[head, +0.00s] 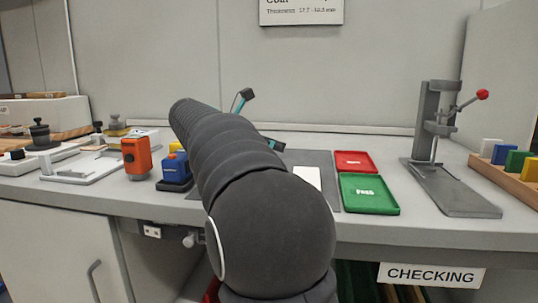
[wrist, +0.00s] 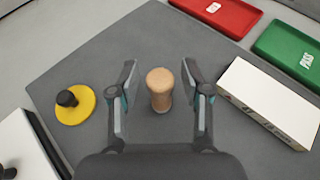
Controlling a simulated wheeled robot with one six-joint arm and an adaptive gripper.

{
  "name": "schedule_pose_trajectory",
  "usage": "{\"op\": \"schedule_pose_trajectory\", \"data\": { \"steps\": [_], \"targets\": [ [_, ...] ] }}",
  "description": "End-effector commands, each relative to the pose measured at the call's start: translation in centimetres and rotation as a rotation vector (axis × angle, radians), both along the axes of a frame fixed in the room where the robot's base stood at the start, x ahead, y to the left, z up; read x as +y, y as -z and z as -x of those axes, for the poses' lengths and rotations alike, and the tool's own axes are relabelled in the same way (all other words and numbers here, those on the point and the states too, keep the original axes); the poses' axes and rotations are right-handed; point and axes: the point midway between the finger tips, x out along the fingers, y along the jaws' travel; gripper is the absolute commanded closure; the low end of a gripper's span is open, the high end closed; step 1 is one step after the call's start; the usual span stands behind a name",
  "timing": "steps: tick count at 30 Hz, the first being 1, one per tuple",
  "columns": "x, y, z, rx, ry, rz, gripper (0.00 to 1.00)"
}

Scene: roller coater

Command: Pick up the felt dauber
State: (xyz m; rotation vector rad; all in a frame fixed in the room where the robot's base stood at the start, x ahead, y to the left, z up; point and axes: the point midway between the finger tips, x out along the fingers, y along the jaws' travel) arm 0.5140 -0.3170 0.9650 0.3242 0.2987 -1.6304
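A tan wooden, waisted piece, which looks like the felt dauber (wrist: 160,92), stands on a grey mat (wrist: 95,62) in the wrist view. My gripper (wrist: 159,68) is open, with one finger on each side of the dauber. Gaps show between the dauber and both fingers, so it does not appear gripped. Whether the fingers are at its height is hard to tell. In the head view my arm hides the dauber and most of my gripper.
A yellow disc with a black knob (wrist: 74,104) lies left on the mat. A white box (wrist: 268,98) is at right. Beyond are a red tray (head: 355,162) and a green tray (head: 368,194). A grey lever press (head: 435,150) stands farther right, and an orange device (head: 137,157) left.

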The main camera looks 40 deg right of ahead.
Motion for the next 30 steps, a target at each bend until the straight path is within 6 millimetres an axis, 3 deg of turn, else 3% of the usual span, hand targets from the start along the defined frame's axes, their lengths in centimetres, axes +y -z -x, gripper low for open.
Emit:
{"op": "schedule_pose_trajectory", "data": {
  "steps": [1,4,5,17,23,26,30],
  "targets": [
    [0.0,0.0,0.0,0.000,0.000,0.000,0.72],
    [0.0,0.0,0.0,0.000,0.000,0.000,0.97],
    [0.0,0.0,0.0,0.000,0.000,0.000,1.00],
    [0.0,-0.4,0.0,-0.001,0.000,0.000,1.00],
    [0.0,-2.6,0.0,-0.002,0.000,0.001,1.00],
    [0.0,-4.7,0.0,-0.003,0.000,0.001,1.00],
    [-1.9,-6.3,3.2,-0.005,0.005,0.001,1.00]
  ]
}}
